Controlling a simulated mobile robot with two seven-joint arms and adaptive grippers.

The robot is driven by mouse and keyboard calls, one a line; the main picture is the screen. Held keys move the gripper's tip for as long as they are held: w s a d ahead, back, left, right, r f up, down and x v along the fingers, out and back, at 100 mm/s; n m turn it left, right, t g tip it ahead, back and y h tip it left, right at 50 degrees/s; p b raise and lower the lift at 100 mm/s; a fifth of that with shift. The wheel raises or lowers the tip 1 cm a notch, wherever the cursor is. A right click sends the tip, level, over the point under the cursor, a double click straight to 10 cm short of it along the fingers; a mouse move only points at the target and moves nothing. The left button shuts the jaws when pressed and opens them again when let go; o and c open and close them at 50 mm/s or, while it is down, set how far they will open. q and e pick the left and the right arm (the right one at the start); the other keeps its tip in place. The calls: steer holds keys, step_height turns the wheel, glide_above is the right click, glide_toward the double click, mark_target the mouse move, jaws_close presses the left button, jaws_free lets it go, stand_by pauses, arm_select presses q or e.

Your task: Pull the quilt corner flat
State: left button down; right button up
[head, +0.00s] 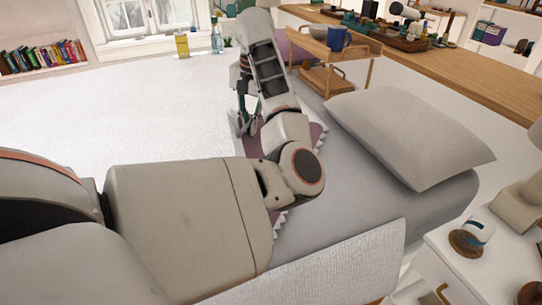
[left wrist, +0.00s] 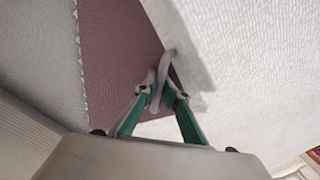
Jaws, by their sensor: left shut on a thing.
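The mauve quilt (head: 317,133) with a white scalloped edge lies on the grey bed (head: 350,195), mostly hidden behind my left arm in the head view. In the left wrist view, the quilt (left wrist: 115,60) spreads flat-looking ahead of the fingers, its scalloped edge on the left. My left gripper (head: 243,125) is low at the bed's far left side. In the left wrist view, its fingertips (left wrist: 162,97) are closed on a narrow, bent greyish-mauve fold of the quilt corner (left wrist: 167,65). My right gripper is not in view.
A grey pillow (head: 405,135) lies on the bed's right. A white nightstand (head: 450,270) with a glass (head: 475,235) stands at lower right. The white textured floor (head: 110,110) at left is open.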

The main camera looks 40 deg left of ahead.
arm_select(q)
steer(key=shift+w+d+r, duration=0.2)
steer(key=shift+d+r, duration=0.35)
steer(key=shift+d, duration=0.05)
steer(key=shift+y, duration=0.3)
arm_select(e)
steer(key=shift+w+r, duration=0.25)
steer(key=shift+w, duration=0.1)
arm_select(q)
steer(key=shift+w+d+r, duration=0.2)
steer(key=shift+d+r, duration=0.25)
steer(key=shift+d, duration=0.05)
steer(key=shift+w+d+r+y, duration=0.15)
steer(key=shift+d+r+y, duration=0.15)
steer(key=shift+d+r, duration=0.25)
steer(key=shift+d, duration=0.2)
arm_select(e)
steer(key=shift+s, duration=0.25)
